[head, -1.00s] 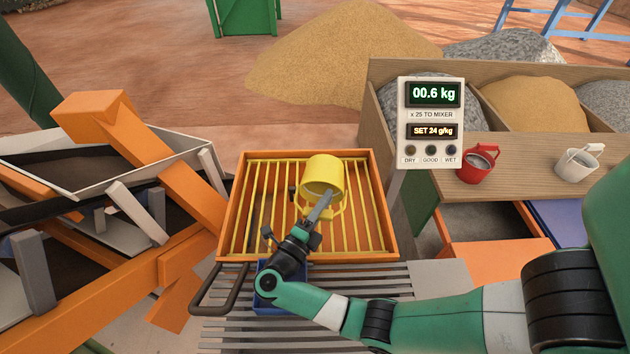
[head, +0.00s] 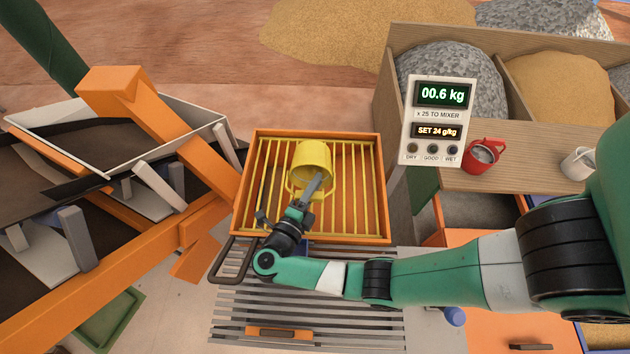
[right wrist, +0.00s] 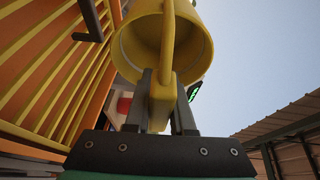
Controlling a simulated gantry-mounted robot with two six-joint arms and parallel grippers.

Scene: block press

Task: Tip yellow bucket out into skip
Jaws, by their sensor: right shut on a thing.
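The yellow bucket (head: 313,160) hangs over the orange skip (head: 384,205), whose top is crossed by yellow bars. My right gripper (head: 311,190) is shut on the bucket's handle. In the right wrist view, the gripper (right wrist: 161,85) has a finger on each side of the yellow handle. The bucket's mouth (right wrist: 150,45) faces the wrist camera there, so it is tilted. I see no contents in the visible part of its inside. How high it is above the bars is hard to judge. My left gripper is not in view.
A scale display (head: 440,122) reads 00.6 kg, right of the skip. A red bucket (head: 486,155) and a white bucket (head: 577,163) stand on a wooden ledge by gravel and sand bins. A conveyor with an orange frame (head: 150,120) stands left. A slatted rack (head: 235,325) lies in front.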

